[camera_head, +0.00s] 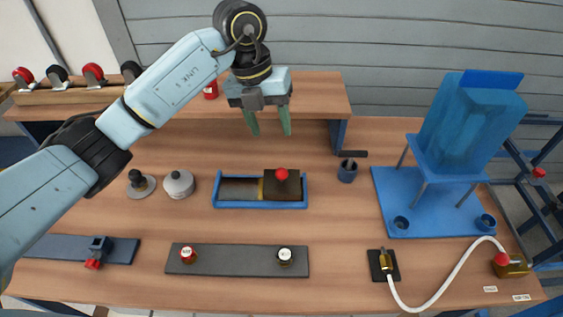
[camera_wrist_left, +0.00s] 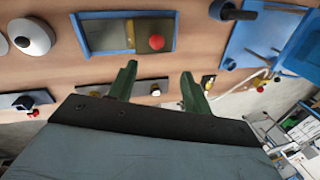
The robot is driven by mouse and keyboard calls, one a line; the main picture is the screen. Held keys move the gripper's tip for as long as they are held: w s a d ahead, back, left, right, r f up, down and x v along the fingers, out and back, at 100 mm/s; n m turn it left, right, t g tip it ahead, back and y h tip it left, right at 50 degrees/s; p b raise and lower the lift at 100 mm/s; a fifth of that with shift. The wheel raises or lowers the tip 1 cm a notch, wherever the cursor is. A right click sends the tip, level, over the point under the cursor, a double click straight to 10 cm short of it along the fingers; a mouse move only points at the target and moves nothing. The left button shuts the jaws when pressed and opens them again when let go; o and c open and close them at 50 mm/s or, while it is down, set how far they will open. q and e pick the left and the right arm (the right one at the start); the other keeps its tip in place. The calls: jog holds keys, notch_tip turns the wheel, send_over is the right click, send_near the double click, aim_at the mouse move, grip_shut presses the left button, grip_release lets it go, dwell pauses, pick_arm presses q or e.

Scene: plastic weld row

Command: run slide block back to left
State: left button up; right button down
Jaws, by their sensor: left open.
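The slide block (camera_head: 283,188) is a dark brown block with a red knob (camera_head: 282,174) on top. It sits at the right end of a blue-framed slide track (camera_head: 240,204); the left part of the track is bare. In the left wrist view the block (camera_wrist_left: 155,27) and its red knob (camera_wrist_left: 157,42) show near the top. My left gripper (camera_head: 268,131) is open and empty, above and behind the track in the head view, apart from the knob. Its green fingers (camera_wrist_left: 156,88) also show in the left wrist view. My right gripper is not in view.
A grey knob (camera_head: 179,184) and a black knob (camera_head: 141,184) stand left of the track. A dark plate (camera_head: 235,260) with red and black buttons lies in front. A blue hopper stand (camera_head: 470,130) is at right.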

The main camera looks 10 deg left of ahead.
aim_at(280, 169)
pick_arm(q)
jog(key=x, duration=0.4)
jog(key=b+x, duration=0.1)
jog(key=x, duration=0.8)
jog(key=shift+a+f, duration=0.15)
jog(key=shift+a, duration=0.1)
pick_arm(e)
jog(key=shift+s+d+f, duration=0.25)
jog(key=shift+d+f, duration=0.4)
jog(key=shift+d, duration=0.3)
pick_arm(q)
jog(key=shift+c, duration=0.9)
jog(key=shift+a, duration=0.1)
grip_shut()
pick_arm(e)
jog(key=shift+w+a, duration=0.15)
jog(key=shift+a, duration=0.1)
